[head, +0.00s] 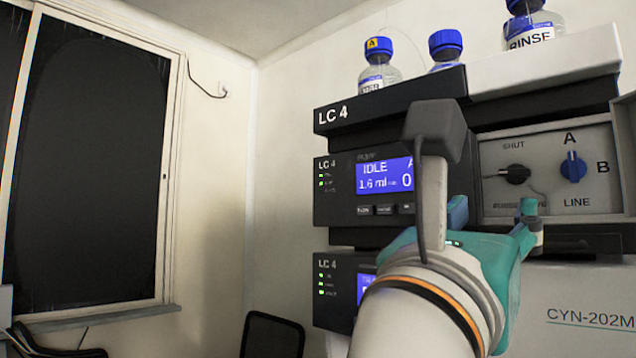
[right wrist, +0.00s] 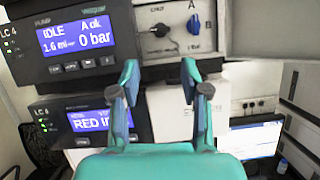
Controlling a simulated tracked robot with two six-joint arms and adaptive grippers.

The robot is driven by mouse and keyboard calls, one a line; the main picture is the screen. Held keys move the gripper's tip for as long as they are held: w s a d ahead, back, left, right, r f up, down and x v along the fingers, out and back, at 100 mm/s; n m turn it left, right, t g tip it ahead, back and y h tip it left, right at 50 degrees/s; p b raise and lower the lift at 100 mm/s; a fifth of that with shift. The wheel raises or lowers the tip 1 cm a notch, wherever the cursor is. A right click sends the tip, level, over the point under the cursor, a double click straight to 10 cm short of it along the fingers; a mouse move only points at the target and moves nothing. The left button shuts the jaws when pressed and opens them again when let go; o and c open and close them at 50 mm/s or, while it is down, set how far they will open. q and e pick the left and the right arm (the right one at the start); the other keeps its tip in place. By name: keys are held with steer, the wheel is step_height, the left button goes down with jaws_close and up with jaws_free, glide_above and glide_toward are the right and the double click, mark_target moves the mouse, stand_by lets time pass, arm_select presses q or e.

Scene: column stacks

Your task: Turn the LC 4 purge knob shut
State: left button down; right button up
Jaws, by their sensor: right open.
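The black purge knob (head: 514,174) sits on the pale valve panel (head: 492,150) of the LC 4 stack, below the word SHUT. Its handle lies roughly sideways, not up toward SHUT. In the right wrist view the knob (right wrist: 160,31) shows above and beyond the fingertips, with clear space between. My right gripper (head: 496,208) is open and empty, below and in front of the panel; its fingers stand apart in the right wrist view (right wrist: 159,82). My left gripper is not in view.
A blue A/B selector knob (head: 573,167) sits close right of the purge knob. The pump display (head: 384,175) reads IDLE, 1.6 ml. Capped bottles (head: 378,66) stand on top. A thin line runs by the knob. A monitor (right wrist: 255,138) is at lower right.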

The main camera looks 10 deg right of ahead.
mark_target(513, 176)
steer(key=p+x, duration=0.2)
steer(key=x, duration=1)
steer(key=shift+p, duration=0.35)
jaws_close()
